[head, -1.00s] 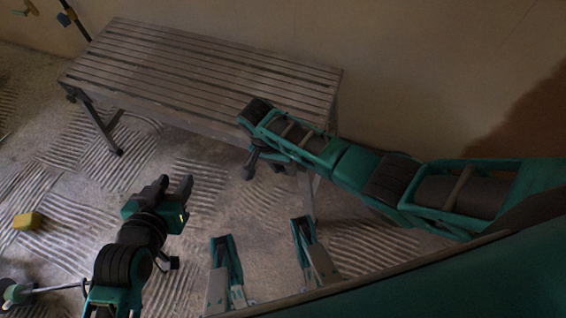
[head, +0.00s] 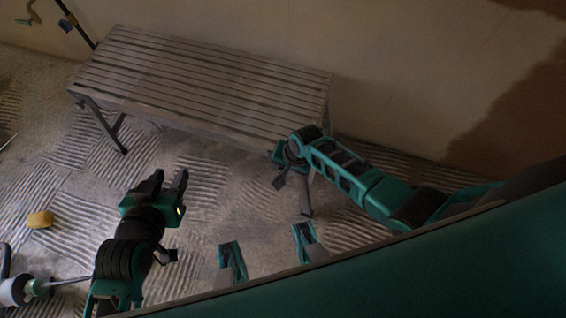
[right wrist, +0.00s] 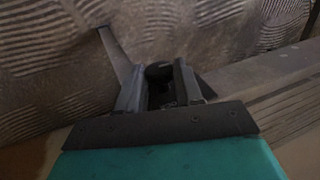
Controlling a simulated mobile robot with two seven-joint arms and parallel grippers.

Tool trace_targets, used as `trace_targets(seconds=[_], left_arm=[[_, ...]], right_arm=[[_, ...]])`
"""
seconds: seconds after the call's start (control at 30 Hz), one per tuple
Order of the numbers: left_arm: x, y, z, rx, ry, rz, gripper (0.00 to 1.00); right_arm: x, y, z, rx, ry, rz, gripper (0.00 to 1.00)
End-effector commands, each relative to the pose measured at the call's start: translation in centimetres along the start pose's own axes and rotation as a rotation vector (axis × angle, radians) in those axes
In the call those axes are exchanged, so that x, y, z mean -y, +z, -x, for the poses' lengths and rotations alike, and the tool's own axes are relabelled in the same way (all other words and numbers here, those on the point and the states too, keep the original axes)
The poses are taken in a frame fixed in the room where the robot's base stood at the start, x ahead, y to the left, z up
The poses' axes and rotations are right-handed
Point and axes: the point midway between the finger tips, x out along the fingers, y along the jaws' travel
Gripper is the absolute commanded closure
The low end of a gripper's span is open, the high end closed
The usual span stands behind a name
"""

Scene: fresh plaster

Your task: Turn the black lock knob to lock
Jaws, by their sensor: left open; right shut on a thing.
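The black lock knob (right wrist: 158,71) shows as a small dark round shape between the fingers in the right wrist view, beside a metal leg and the frame of the slatted bench (head: 205,82). My right gripper (right wrist: 159,84) is shut on this knob, one finger on each side. In the head view the right gripper sits at the bench's near right corner, and its fingertips and the knob cannot be made out there. My left gripper (head: 170,184) is open and empty, above the floor to the left, well apart from the bench.
A yellow block (head: 40,219) lies on the ridged floor at the left. A tool with a pale round end (head: 14,289) is at the lower left. The plaster wall (head: 400,70) stands behind the bench. Floor between my left gripper and the bench is clear.

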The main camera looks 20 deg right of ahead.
Motion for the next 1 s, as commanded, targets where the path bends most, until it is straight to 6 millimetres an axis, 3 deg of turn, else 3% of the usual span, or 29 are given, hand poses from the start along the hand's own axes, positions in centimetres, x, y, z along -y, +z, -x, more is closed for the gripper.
trace_targets(seconds=[0.47,0.5,0.77,1.0], left_arm=[[-0.11,-0.47,-0.15,-0.007,0.000,0.007,0.57],[-0.11,-0.46,-0.15,-0.007,0.000,0.007,0.57],[-0.09,-0.28,-0.10,-0.004,0.000,0.005,0.57],[0.00,-0.05,0.05,0.003,0.001,-0.002,0.57]], right_arm=[[-0.08,0.10,-0.03,0.003,-0.019,0.000,0.95],[-0.08,0.10,-0.04,0.003,-0.019,0.000,0.64],[-0.05,0.07,-0.03,0.002,-0.019,0.000,0.39],[-0.02,0.04,0.07,0.001,-0.020,0.000,0.39]])
